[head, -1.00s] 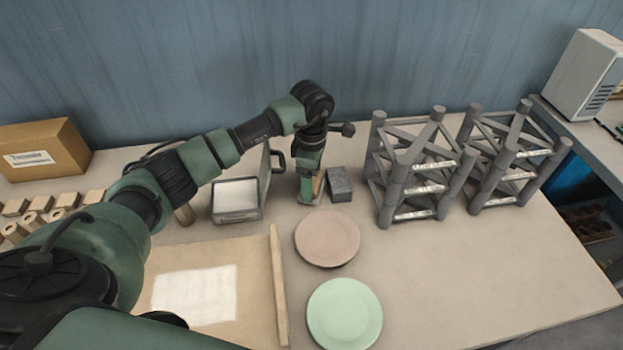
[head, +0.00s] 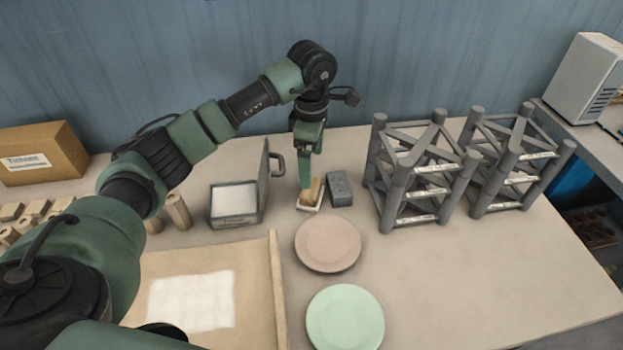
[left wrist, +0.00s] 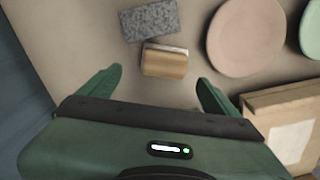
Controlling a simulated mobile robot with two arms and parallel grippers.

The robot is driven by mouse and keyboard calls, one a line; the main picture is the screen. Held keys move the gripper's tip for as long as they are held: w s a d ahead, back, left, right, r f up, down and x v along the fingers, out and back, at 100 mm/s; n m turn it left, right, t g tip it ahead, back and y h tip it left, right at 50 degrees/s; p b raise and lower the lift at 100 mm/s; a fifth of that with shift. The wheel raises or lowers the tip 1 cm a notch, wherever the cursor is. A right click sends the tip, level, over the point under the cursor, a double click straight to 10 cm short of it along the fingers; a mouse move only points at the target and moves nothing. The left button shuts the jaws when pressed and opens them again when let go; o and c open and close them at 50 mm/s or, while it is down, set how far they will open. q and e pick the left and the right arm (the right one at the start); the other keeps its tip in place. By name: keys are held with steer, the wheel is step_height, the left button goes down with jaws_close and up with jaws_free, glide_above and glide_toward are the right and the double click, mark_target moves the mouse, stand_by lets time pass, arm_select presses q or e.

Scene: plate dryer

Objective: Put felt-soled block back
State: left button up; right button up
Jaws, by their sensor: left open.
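The wooden block (head: 310,192), which I take for the felt-soled block, sits on a small white piece (head: 313,206) on the table behind the pink plate. It also shows in the left wrist view (left wrist: 165,62), tan with a pale layer along its far edge. My left gripper (head: 307,181) points down just above the block, in line with it in the head view. In the left wrist view my left gripper (left wrist: 158,85) has its fingers spread, with nothing between the tips and the block just beyond them. My right gripper is not in view.
A grey speckled block (head: 340,188) stands right beside the wooden block. A grey open-lidded box (head: 236,216) is to the left. Pink (head: 328,244) and green (head: 345,319) plates lie in front. Grey racks (head: 412,190) stand to the right. The right front table is clear.

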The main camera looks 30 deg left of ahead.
arm_select(q)
steer(key=shift+r, duration=1.95)
